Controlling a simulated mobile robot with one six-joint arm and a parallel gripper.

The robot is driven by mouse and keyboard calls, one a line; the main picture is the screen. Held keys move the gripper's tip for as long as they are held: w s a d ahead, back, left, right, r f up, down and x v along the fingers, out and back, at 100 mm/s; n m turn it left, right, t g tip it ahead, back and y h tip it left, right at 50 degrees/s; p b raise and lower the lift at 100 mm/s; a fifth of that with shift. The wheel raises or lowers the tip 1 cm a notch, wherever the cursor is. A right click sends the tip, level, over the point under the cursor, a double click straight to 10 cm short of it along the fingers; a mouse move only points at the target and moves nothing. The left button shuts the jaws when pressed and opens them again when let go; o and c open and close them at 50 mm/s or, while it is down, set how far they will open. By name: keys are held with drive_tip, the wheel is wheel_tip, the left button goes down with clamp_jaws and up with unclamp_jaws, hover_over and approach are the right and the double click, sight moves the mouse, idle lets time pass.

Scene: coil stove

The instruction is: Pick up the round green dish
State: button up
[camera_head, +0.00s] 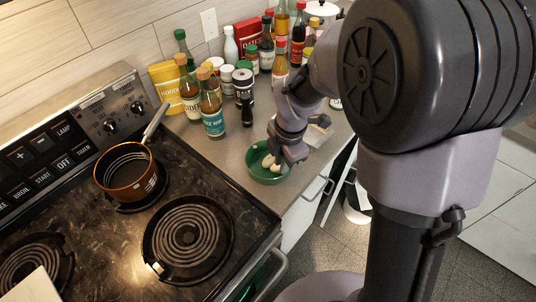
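The round green dish (258,172) stands on the grey counter just right of the stove, near the counter's front edge. Pale rounded items (268,161) lie inside it. My gripper (279,164) is over the dish's right side, pointing down, with its fingers low at or inside the dish. The fingers and my wrist hide part of the dish's right rim. I cannot tell whether the fingers touch the dish or the items, or how far apart they are.
A coil stove (110,230) fills the left, with a copper pan (129,173) on a back burner. Several bottles (212,117) and jars crowd the counter behind the dish. A clear box-like item (320,132) stands right of my gripper. The counter's front edge is close.

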sight(281, 176)
drive_tip(key=f+b, duration=0.1)
drive_tip(key=f, duration=0.1)
drive_tip(key=f+b, duration=0.1)
drive_tip(key=f, duration=0.2)
drive_tip(key=f+b, duration=0.1)
drive_tip(key=f, duration=0.2)
drive_tip(key=shift+w, duration=0.3)
drive_tip(key=shift+r, duration=0.1)
clamp_jaws()
idle(0.7)
